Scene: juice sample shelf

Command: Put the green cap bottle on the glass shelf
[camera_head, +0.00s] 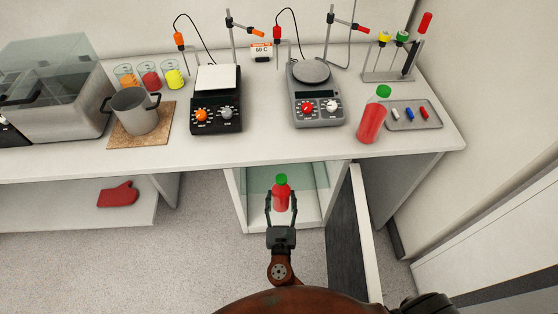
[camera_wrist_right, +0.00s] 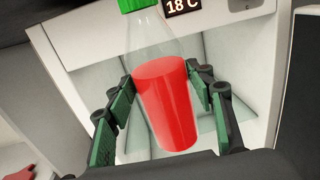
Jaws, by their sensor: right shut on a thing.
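The green cap bottle (camera_head: 281,192) holds red liquid and is in front of an open white cabinet under the bench. My right gripper (camera_head: 281,203) is shut on its sides. In the right wrist view the bottle (camera_wrist_right: 167,95) is between the green finger pads of my right gripper (camera_wrist_right: 165,110), its cap cut off at the top edge. The glass shelf (camera_head: 309,178) shows inside the cabinet behind the bottle; whether the bottle is over it or in front of it, I cannot tell. My left gripper is not in view.
The cabinet's dark door (camera_head: 352,235) stands open at the right. Another green-capped red bottle (camera_head: 373,115) stands on the bench (camera_head: 275,148) beside a small tray (camera_head: 436,109). A display reading 18 C (camera_wrist_right: 182,5) is on the cabinet's top edge.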

